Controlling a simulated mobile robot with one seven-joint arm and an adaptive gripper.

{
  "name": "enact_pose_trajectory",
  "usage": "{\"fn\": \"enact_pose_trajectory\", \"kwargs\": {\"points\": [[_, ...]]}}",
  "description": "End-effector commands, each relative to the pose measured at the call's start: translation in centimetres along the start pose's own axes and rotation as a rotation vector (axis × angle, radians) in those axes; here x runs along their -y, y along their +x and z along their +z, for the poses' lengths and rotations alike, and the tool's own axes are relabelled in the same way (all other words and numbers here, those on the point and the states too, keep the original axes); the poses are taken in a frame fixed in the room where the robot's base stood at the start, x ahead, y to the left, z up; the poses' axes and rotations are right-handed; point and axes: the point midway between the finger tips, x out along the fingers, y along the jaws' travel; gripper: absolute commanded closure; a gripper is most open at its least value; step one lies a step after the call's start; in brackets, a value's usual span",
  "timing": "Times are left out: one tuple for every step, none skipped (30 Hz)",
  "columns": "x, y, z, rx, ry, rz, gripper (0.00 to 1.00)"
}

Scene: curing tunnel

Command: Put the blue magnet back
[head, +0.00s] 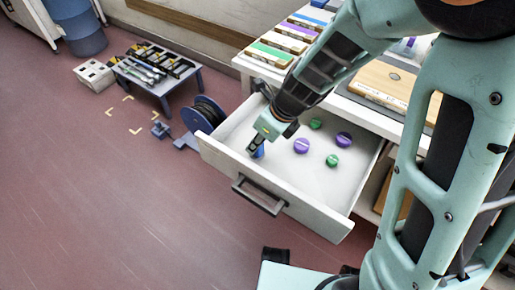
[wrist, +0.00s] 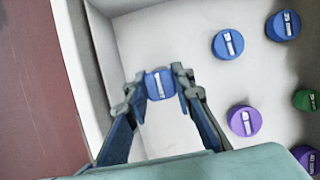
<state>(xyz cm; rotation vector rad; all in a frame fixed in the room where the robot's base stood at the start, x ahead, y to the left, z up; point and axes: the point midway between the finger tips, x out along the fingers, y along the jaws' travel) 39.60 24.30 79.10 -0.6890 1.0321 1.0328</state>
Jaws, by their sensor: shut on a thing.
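My gripper (wrist: 160,88) is shut on a blue magnet (wrist: 160,85), a small round disc with a white mark. In the head view, my gripper (head: 256,150) is inside the open white drawer (head: 285,195), near its left front corner. Only a sliver of the held magnet (head: 260,152) shows there. I cannot tell if it touches the drawer floor. In the wrist view, two other blue magnets (wrist: 228,43) (wrist: 283,25) lie on the drawer floor, apart from my gripper.
Purple magnets (head: 301,146) (head: 344,139) and green magnets (head: 316,124) (head: 332,160) lie in the drawer. Colour-striped blocks (head: 270,55) and a wooden board (head: 389,82) rest on the cabinet.

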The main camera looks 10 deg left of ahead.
Motion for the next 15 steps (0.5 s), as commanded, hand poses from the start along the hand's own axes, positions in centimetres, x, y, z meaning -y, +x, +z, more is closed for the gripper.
{"fn": "enact_pose_trajectory", "kwargs": {"points": [[0.02, 1.08, -0.42, 0.001, -0.001, -0.001, 1.0], [0.02, 1.3, -0.51, 0.001, -0.001, -0.001, 1.0], [0.03, 1.51, -0.6, 0.001, -0.001, -0.001, 1.0], [0.03, 1.6, -0.64, 0.001, -0.001, -0.001, 1.0], [0.03, 1.64, -0.65, 0.001, -0.001, -0.001, 1.0], [0.03, 1.62, -0.65, 0.001, -0.001, -0.001, 1.0], [0.02, 1.57, -0.63, 0.001, -0.001, -0.001, 1.0], [0.02, 1.51, -0.61, 0.001, -0.001, -0.001, 1.0], [0.02, 1.45, -0.58, 0.001, -0.001, -0.001, 1.0], [0.02, 1.42, -0.58, 0.001, -0.001, -0.001, 1.0], [0.01, 1.42, -0.58, 0.001, -0.001, 0.0, 1.0], [0.01, 1.41, -0.58, 0.001, -0.001, 0.0, 1.0], [0.01, 1.42, -0.58, 0.001, -0.001, 0.0, 1.0], [0.0, 1.46, -0.61, 0.001, -0.001, 0.0, 1.0], [0.0, 1.58, -0.66, 0.001, -0.001, 0.0, 1.0]]}}
